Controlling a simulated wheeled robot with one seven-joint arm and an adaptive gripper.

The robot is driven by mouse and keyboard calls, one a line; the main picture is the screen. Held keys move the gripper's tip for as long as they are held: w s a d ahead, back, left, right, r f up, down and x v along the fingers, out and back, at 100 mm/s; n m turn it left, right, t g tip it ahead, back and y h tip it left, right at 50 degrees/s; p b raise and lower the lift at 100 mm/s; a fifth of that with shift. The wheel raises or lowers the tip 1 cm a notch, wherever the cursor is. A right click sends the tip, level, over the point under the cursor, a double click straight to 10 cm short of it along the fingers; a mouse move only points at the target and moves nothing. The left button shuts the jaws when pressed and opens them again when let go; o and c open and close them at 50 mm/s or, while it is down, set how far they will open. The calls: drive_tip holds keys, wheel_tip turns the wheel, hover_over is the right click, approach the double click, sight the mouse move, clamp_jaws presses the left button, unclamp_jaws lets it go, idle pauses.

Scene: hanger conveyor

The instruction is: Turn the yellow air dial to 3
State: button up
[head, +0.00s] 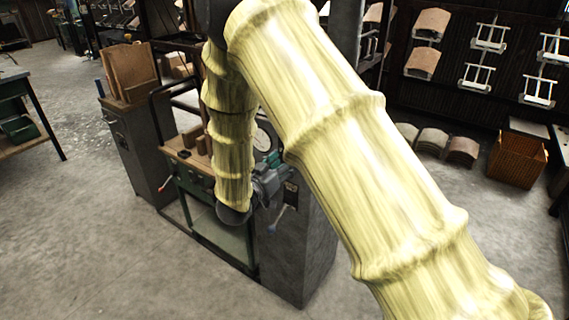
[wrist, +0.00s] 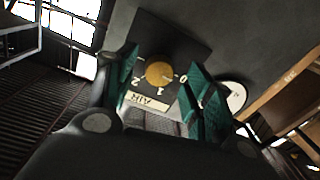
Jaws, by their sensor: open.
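The yellow air dial (wrist: 159,73) sits on a dark plate (wrist: 172,42) in the wrist view. The numbers 2, 1 and 0 show around it, with a pale AIR label (wrist: 148,102) below. A small pale mark on the dial seems to point toward 0. The 3 is not visible. My gripper (wrist: 163,86) is open, its green fingers on the left and right of the dial in the picture; I cannot tell whether they touch it. In the head view my gripper (head: 270,164) is at the machine, and the dial is hidden there.
A round white gauge (wrist: 236,96) is right of my gripper in the wrist view. The grey machine cabinet (head: 300,245) stands below my gripper in the head view. A workbench (head: 190,160) and another cabinet (head: 135,145) stand to its left. The floor in front is clear.

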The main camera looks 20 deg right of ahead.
drive_tip(key=shift+w+d, duration=0.4)
drive_tip(key=shift+d, duration=0.05)
drive_tip(key=c, duration=1)
